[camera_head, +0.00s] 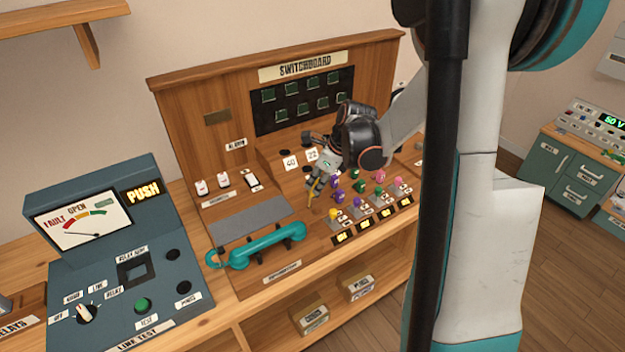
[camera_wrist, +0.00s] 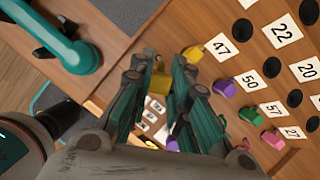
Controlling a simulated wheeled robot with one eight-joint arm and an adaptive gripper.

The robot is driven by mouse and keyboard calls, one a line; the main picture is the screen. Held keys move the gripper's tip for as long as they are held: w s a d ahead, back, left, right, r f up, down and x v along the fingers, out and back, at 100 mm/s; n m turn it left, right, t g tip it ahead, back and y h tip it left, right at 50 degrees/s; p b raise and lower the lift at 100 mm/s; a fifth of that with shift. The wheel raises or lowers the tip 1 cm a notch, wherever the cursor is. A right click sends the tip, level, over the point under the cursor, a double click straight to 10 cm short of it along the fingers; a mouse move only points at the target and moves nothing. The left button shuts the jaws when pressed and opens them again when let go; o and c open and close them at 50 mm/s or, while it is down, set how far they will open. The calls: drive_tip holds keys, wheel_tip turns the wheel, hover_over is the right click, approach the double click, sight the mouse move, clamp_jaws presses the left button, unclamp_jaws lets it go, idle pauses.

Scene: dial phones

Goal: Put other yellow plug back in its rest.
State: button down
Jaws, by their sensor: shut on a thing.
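My gripper (camera_head: 317,184) is over the left part of the switchboard's sloping panel, its fingers pointing down. It is shut on a yellow plug (camera_wrist: 159,78), which shows between the fingers in the wrist view. I cannot tell whether the held plug is touching the panel. The rest for the held plug is not clearly seen; my fingers hide part of the panel.
Purple (camera_wrist: 226,88), green (camera_wrist: 251,116) and pink (camera_wrist: 273,138) plugs stand in the row near my gripper. Black sockets (camera_wrist: 242,29) with number cards lie beyond. A teal handset (camera_head: 268,246) lies at the panel's front left. The upright switchboard back (camera_head: 220,150) stands behind.

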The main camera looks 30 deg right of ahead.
drive_tip(key=shift+f+b, duration=1.75)
drive_tip(key=shift+f, duration=1)
drive_tip(key=shift+f+b, duration=1.35)
drive_tip(key=shift+f, duration=0.05)
drive_tip(key=c, duration=1.4)
unclamp_jaws()
drive_tip(key=shift+c, duration=0.2)
drive_tip(key=shift+o, duration=1.2)
drive_tip(key=shift+r+p, duration=2.6)
drive_tip(key=shift+r, duration=1.2)
drive_tip(key=shift+r, duration=0.1)
